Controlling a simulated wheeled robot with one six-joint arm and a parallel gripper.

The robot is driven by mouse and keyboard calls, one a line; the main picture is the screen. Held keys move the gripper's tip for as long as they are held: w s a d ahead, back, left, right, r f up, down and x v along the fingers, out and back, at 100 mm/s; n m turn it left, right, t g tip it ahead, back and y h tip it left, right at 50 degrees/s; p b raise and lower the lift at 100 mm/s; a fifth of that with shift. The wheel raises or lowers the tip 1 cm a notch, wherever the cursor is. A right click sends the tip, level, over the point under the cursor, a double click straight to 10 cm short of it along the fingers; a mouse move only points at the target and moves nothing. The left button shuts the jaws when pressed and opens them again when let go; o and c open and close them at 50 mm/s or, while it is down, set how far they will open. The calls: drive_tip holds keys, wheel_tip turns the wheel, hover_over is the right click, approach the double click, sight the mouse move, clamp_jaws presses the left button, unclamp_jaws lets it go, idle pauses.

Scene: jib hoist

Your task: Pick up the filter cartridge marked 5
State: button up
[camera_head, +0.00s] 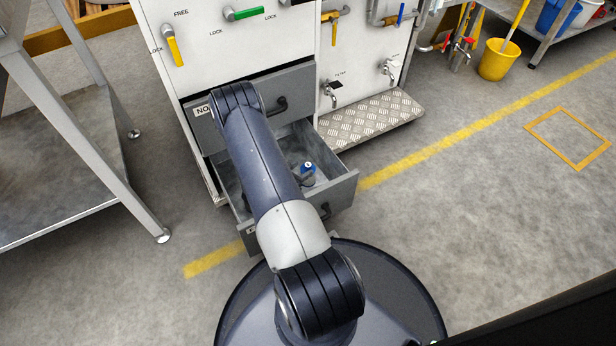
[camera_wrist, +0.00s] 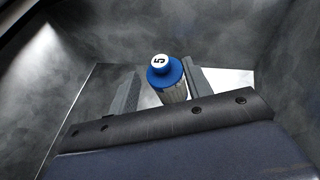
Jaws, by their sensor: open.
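The filter cartridge marked 5 (camera_wrist: 166,75) has a blue cap with a white disc on top and a pale ribbed body. It stands inside the open grey drawer (camera_head: 345,188), and its blue cap (camera_head: 308,167) also shows in the head view. My gripper (camera_wrist: 157,82) is open, with one finger to the left and one to the right of the cartridge in the wrist view. Whether the fingers touch it I cannot tell. The lower part of the cartridge is hidden behind my gripper body. In the head view my arm covers part of the drawer.
A closed grey drawer (camera_head: 290,88) sits above the open one in the white cabinet. A metal step plate (camera_head: 375,120) with taps above it stands to the right. A metal table (camera_head: 75,150) is at left. The floor at right is clear, with a yellow bucket (camera_head: 498,60) farther back.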

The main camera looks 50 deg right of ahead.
sight(307, 166)
drive_tip(key=b+x, duration=0.1)
drive_tip(key=x, duration=0.2)
drive_tip(key=shift+d+f, duration=0.1)
drive_tip(key=shift+d, duration=0.1)
clamp_jaws()
idle(0.3)
